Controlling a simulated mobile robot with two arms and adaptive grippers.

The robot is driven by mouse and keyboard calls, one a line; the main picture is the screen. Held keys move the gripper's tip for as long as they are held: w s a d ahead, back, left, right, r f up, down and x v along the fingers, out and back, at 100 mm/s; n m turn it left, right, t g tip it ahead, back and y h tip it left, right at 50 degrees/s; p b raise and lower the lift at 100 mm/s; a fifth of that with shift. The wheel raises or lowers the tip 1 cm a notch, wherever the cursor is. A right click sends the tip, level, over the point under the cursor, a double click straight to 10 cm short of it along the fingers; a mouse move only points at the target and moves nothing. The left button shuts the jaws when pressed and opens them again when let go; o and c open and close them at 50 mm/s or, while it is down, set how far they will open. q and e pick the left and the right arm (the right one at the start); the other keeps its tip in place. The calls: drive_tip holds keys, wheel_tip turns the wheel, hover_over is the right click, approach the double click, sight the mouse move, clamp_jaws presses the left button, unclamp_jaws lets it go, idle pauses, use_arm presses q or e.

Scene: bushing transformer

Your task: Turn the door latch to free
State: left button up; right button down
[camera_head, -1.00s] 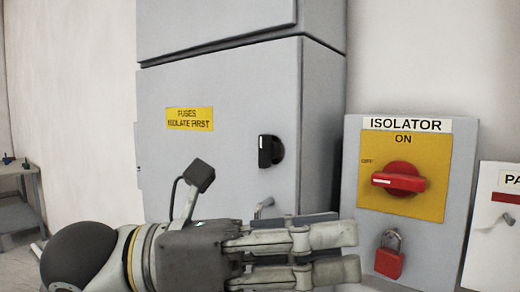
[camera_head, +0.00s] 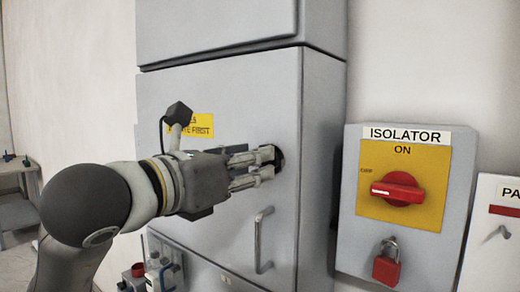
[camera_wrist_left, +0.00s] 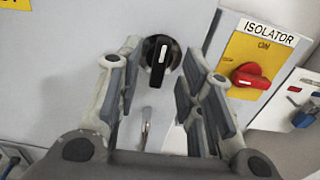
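The door latch is a black round knob with a raised bar and a white line, on the grey cabinet door (camera_head: 215,90). In the left wrist view the latch (camera_wrist_left: 160,58) shows whole, its bar roughly upright with a slight tilt. In the head view only its dark edge (camera_head: 279,158) shows past my fingers. My left gripper (camera_head: 262,166) is at the latch. In the left wrist view the left gripper (camera_wrist_left: 164,60) is open, a finger on each side of the latch, with gaps visible. Contact cannot be told. My right gripper is out of view.
A metal pull handle (camera_head: 262,240) sits below the latch. At right is an isolator box with a red switch (camera_head: 398,190) on yellow and a red padlock (camera_head: 387,264). A white panel (camera_head: 495,230) stands beyond.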

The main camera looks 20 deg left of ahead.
use_arm(q)
drive_tip(key=shift+p+x, duration=0.3)
drive_tip(key=shift+x, duration=0.8)
drive_tip(key=shift+w+d, duration=0.1)
drive_tip(key=shift+w, duration=0.25)
drive_tip(key=shift+c, duration=0.3)
